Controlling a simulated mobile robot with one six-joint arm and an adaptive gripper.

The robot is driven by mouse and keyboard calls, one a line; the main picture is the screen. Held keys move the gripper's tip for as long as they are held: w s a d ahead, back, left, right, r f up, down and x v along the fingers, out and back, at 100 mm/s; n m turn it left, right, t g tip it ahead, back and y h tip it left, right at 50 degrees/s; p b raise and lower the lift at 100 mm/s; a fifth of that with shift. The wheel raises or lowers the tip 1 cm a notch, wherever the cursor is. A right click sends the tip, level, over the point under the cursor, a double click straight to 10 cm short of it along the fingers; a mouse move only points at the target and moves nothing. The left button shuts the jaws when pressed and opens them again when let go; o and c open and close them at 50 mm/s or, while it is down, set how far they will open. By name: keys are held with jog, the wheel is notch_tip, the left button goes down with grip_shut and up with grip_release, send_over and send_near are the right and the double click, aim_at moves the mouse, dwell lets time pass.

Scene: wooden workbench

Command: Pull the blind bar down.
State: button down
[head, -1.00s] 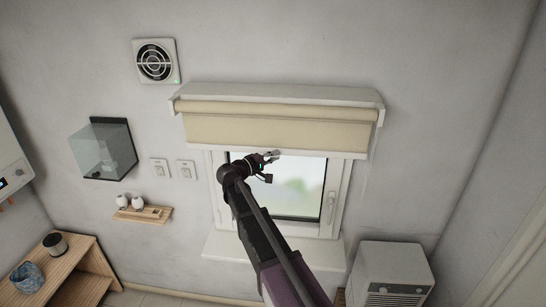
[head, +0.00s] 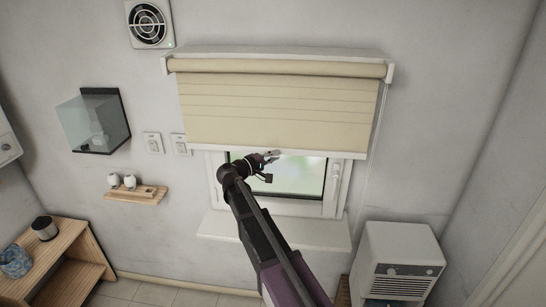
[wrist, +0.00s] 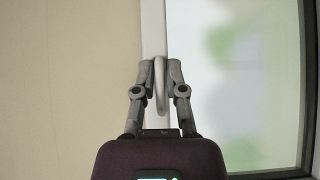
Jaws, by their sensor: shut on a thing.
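The cream roller blind (head: 275,105) hangs over the upper part of the window. Its white bottom bar (head: 315,154) runs level across the window, with a strip of glass showing below it. My gripper (head: 272,155) is at the middle of the bar. In the wrist view the bar (wrist: 153,30) runs upright in the picture, with the blind cloth (wrist: 65,80) to its left. There my gripper (wrist: 160,75) is shut on a pale looped pull handle (wrist: 160,88) at the bar.
The window glass (head: 300,180) and sill (head: 320,232) lie below the bar. A window handle (head: 337,178) is on the right of the frame. A white heater-like box (head: 400,255) stands at lower right.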

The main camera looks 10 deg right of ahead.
notch_tip(320, 180, down, 37)
jog(key=b, duration=3.6)
jog(key=shift+f, duration=0.2)
jog(key=shift+s+f+b, duration=0.1)
jog(key=shift+f+b, duration=0.05)
jog(key=shift+b, duration=0.15)
jog(key=c, duration=0.7)
grip_release()
jog(key=shift+d+f, duration=0.1)
jog(key=shift+a, duration=0.35)
jog(key=v, duration=1.1)
jog(key=shift+a, duration=0.15)
jog(key=shift+s, duration=0.15)
